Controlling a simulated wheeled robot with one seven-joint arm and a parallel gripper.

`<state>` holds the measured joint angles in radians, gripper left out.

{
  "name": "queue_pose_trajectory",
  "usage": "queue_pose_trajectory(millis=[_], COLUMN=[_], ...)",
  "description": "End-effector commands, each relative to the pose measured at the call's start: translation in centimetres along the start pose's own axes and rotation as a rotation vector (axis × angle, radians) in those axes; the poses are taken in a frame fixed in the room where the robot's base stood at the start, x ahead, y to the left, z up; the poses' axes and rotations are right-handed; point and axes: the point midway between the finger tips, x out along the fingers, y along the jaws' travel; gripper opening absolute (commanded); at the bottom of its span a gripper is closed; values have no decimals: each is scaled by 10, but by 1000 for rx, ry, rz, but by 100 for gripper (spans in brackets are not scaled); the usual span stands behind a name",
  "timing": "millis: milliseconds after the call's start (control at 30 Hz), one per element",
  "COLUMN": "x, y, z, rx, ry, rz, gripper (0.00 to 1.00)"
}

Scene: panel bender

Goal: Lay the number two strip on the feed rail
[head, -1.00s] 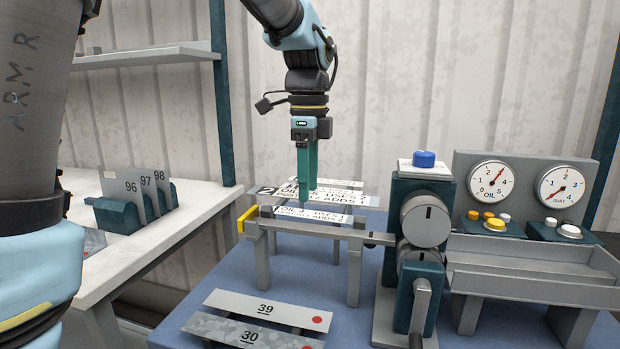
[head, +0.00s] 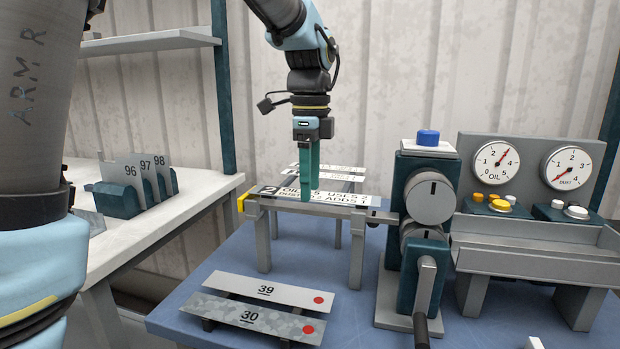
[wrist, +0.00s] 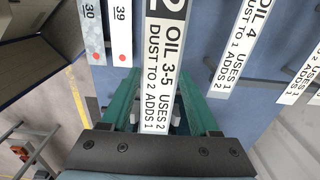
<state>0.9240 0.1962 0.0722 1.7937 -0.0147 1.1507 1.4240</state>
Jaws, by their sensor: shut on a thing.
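My gripper (head: 307,197) is shut on the number two strip (head: 320,195), a flat white strip with a dark end bearing a 2. In the head view the strip looks level, just over or behind the feed rail (head: 262,205); I cannot tell whether it touches. The wrist view shows the strip (wrist: 165,70) between the green fingers, its text reading OIL 3-5 USES 2, DUST TO 2 ADDS 1. The feed rail is a grey bar on legs leading to the roller machine. The fingertips partly cover the strip in the head view.
Other printed strips (head: 340,168) lie behind; one reading OIL 4 (wrist: 240,45) is apart in the wrist view. Strips 39 (head: 240,284) and 30 (head: 225,310) lie in front. The roller machine (head: 428,200), with its crank, stands right of the rail, beside two gauges (head: 497,165).

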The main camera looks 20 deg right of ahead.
Motion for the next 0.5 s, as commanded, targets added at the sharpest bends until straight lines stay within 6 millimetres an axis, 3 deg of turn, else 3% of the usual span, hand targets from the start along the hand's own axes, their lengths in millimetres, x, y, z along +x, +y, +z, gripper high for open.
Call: queue_pose_trajectory(millis=[500], x=[7], y=[0], z=[0], rx=[-1], ry=[0], rz=[1], gripper=[4])
